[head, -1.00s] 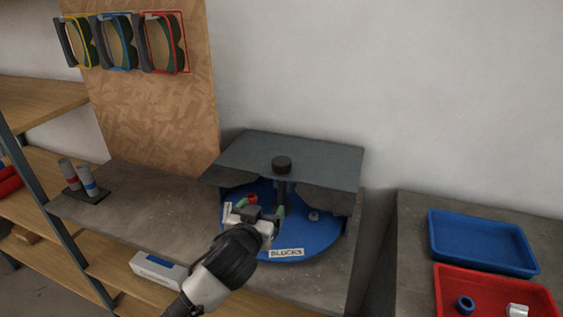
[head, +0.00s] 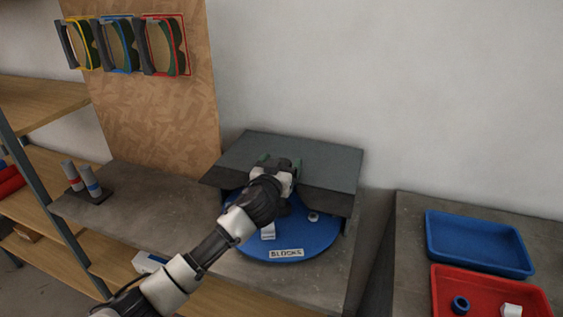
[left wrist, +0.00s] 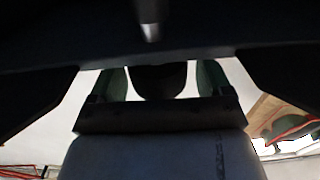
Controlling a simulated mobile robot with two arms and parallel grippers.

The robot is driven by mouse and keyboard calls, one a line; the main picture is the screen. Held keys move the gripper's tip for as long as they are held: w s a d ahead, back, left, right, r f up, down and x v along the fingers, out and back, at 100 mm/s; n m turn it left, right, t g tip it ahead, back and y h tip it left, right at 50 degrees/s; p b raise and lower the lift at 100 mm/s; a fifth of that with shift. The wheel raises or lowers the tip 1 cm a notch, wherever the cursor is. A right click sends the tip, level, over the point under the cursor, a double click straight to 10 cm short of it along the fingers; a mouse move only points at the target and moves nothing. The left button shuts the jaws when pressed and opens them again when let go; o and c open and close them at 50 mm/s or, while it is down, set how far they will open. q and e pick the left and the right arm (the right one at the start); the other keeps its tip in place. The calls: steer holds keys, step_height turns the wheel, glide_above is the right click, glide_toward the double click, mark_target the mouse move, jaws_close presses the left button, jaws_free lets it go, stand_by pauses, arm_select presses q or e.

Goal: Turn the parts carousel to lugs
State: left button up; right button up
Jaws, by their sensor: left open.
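The parts carousel is a blue round plate (head: 312,240) under a dark grey cover (head: 325,160). A label reading BLOCKS (head: 286,253) faces the front, with a white block (head: 268,231) and a small grey part (head: 314,217) on the plate. My left gripper (head: 280,160) is open at the top of the cover, where the black knob is; the gripper largely hides the knob in the head view. In the left wrist view a dark rounded shape, apparently the knob (left wrist: 160,80), sits between the two green fingers. I cannot tell whether they touch it. No lugs label is readable.
Two banded cylinders (head: 82,182) stand at left. Framed items (head: 118,45) hang on the board.

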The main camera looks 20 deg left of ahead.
arm_select(q)
steer(key=shift+w, duration=0.2)
steer(key=shift+c, duration=0.2)
steer(key=c, duration=1.2)
steer(key=shift+c, duration=0.2)
